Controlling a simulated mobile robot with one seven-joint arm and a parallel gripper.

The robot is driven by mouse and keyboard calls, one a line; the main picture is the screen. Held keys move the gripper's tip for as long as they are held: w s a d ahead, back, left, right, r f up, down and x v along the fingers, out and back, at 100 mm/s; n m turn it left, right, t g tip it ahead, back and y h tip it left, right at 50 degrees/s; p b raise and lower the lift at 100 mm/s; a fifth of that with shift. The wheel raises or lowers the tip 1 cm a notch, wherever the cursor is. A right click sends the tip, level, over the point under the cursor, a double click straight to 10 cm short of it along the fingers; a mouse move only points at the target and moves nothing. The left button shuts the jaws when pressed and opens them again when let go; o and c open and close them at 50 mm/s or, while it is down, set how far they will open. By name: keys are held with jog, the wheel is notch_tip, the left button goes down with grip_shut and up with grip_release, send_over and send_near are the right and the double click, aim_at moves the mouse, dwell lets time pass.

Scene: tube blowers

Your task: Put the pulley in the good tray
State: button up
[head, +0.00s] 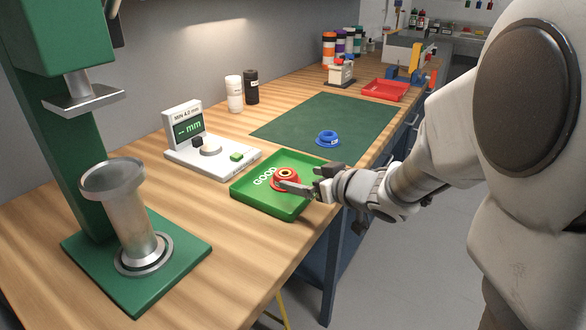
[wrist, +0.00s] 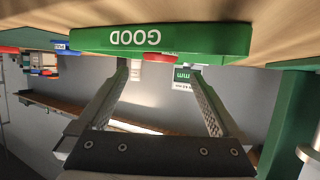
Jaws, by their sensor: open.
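A red pulley (head: 286,177) with a yellowish hub sits in the green tray marked GOOD (head: 242,188). Its red edge (wrist: 160,58) also shows at the rim of the tray (wrist: 205,40) in the wrist view, which looks upside down. My gripper (head: 302,181) is at the tray's right side, with its fingers reaching over the tray close to the pulley. In the wrist view my gripper (wrist: 158,70) is open, with the pulley's edge between the fingertips and nothing clamped. Most of the pulley is hidden by the tray wall there.
A blue ringed part (head: 328,139) lies on the dark green mat (head: 290,125) behind the tray. A white gauge (head: 205,155) stands to the left, and a green press (head: 85,190) nearer. A red tray (head: 385,90) is farther back. The mat is mostly clear.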

jog(key=p+v, duration=0.1)
jog(key=v, duration=0.3)
jog(key=shift+s+d+r, duration=0.2)
jog(key=shift+s+r, duration=0.05)
jog(key=s+d+r+m+h, duration=0.2)
jog(key=d+m+h, duration=0.15)
jog(key=d, duration=0.25)
jog(key=s+d+r+m+h, duration=0.2)
jog(key=s+d+r+h, duration=0.1)
jog(key=d+h, duration=0.2)
jog(key=s+a+f+g, duration=0.1)
jog(key=s+a+g, duration=0.1)
jog(key=s, duration=0.7)
jog(key=s+a+f+m+g, duration=0.1)
jog(key=s+a+g, duration=0.1)
jog(key=s, duration=0.7)
jog(key=shift+g+y, duration=0.45)
jog(key=shift+g, duration=0.35)
notch_tip(320, 180, up, 18)
jog(key=p, duration=1.7)
jog(key=shift+f+p, duration=0.2)
jog(key=shift+p, duration=0.15)
jog(key=shift+w, duration=0.1)
